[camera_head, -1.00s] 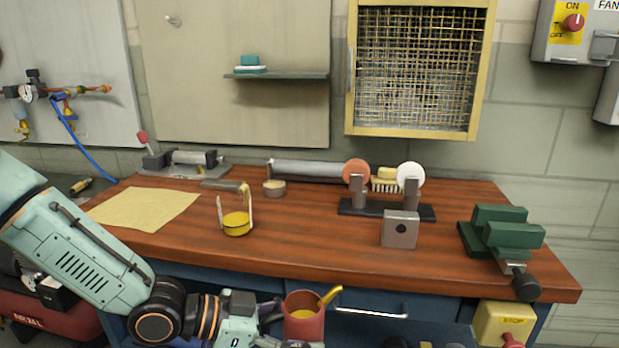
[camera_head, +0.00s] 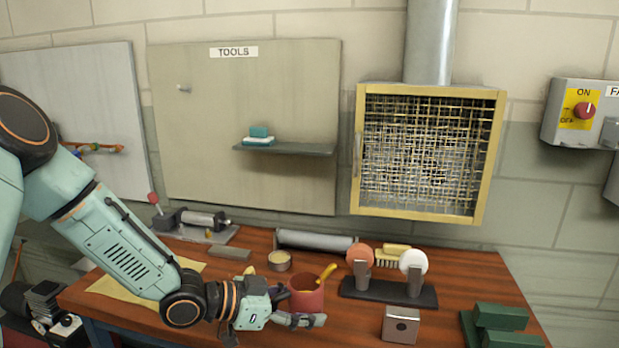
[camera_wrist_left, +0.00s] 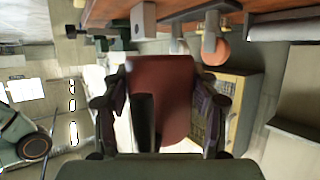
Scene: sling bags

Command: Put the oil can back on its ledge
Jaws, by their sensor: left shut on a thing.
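The oil can (camera_head: 306,297) is red, with a yellow spout (camera_head: 328,271) leaning up to the right. My left gripper (camera_head: 298,318) is shut on it. In the left wrist view the red can (camera_wrist_left: 172,88) sits between the two fingers, with a dark patch on it. The can looks upright and shows in front of the bench top; I cannot tell its exact height. The grey ledge (camera_head: 310,149) is on the tools board, above and left of the can. My right gripper is not in view.
A teal and white stack (camera_head: 259,134) occupies the ledge's left part; its right part is bare. A mesh cabinet (camera_head: 425,150) hangs right of the board.

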